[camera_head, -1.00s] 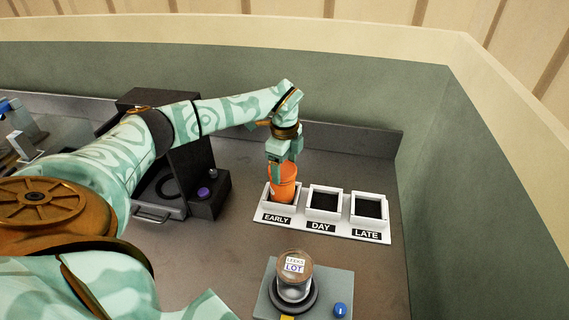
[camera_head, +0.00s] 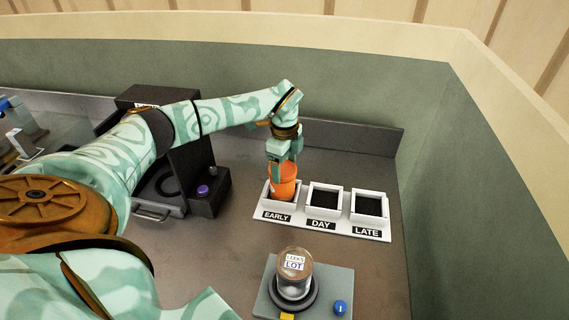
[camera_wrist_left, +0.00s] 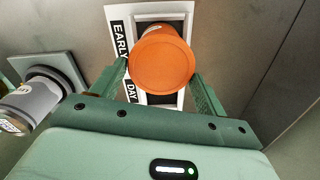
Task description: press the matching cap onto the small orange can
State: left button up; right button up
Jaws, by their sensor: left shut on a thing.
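The small orange can (camera_head: 283,188) stands in the EARLY compartment of a white holder (camera_head: 264,213) and leans slightly. My left gripper (camera_head: 284,160) is above it with its fingers on either side of the can's upper part, shut on it. In the left wrist view the round orange top (camera_wrist_left: 162,63) of the can sits between the two fingers. I cannot tell from these frames whether that top is a cap. No separate matching cap can be made out. My right gripper does not show.
The DAY compartment (camera_head: 311,190) and LATE compartment (camera_head: 356,195) look empty. A jar labelled LOT (camera_head: 294,282) stands on a grey base with a blue knob (camera_head: 340,308). A dark machine (camera_head: 207,176) with a purple knob stands left. Walls close off the back and right.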

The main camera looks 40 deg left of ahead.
pick_arm(q)
jog(key=o, duration=1)
jog(key=shift+o, duration=0.2)
jog(key=shift+r+p, duration=1.4)
jog(key=shift+p, duration=0.15)
jog(key=shift+r, duration=0.15)
notch_tip(320, 180, up, 7)
jog(key=p, duration=0.7)
